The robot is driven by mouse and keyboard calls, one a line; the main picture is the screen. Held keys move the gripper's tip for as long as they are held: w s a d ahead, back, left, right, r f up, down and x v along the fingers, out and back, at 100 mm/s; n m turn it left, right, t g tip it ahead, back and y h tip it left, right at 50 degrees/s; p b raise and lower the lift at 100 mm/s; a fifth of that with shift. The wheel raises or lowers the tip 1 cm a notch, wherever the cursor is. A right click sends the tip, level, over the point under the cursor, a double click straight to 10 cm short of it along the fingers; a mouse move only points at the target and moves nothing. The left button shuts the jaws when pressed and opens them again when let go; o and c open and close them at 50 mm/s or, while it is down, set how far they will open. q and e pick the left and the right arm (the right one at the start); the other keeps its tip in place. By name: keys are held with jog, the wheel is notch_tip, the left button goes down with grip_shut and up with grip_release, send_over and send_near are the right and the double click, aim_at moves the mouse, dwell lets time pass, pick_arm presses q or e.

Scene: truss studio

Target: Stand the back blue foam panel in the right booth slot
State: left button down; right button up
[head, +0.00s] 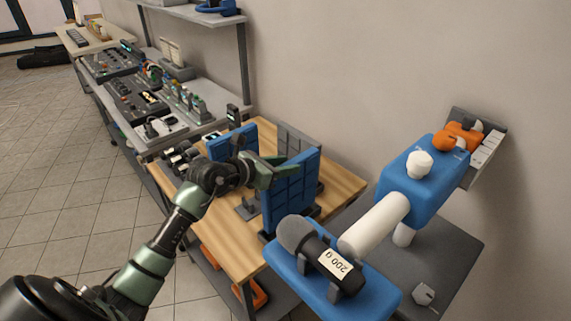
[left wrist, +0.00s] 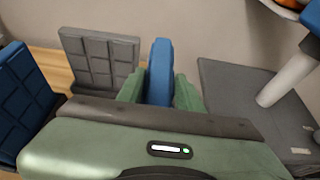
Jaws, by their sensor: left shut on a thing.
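A blue foam panel with a grid pattern (head: 292,190) stands upright at the right side of the wooden table. My left gripper (head: 277,172) is shut on its upper part. In the left wrist view the panel's top edge (left wrist: 160,72) shows between the two green fingers (left wrist: 159,94). Another blue panel (head: 232,141) stands on the left; it also shows in the left wrist view (left wrist: 24,105). A grey panel (head: 299,143) stands at the back between them. Dark feet show by the held panel's lower edge; I cannot tell whether it sits in a slot. My right gripper is out of view.
The wooden table (head: 218,236) has bare room in front. A dark grey table (head: 455,250) is at the right. A bench with electronic gear (head: 150,105) is at the left, and a wall is behind.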

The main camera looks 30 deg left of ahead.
pick_arm(q)
jog(key=f+b, duration=0.3)
jog(key=f, duration=0.1)
jog(key=shift+w+f, duration=0.15)
jog(key=shift+w, duration=0.05)
dwell(1.1)
jog(key=shift+f, duration=0.65)
jog(key=c, duration=1.2)
grip_release()
jog(key=p, duration=0.3)
send_near(286, 180)
jog(key=shift+w+a+f, duration=0.7)
jog(key=shift+a+f, duration=0.2)
jog(key=shift+f, duration=0.1)
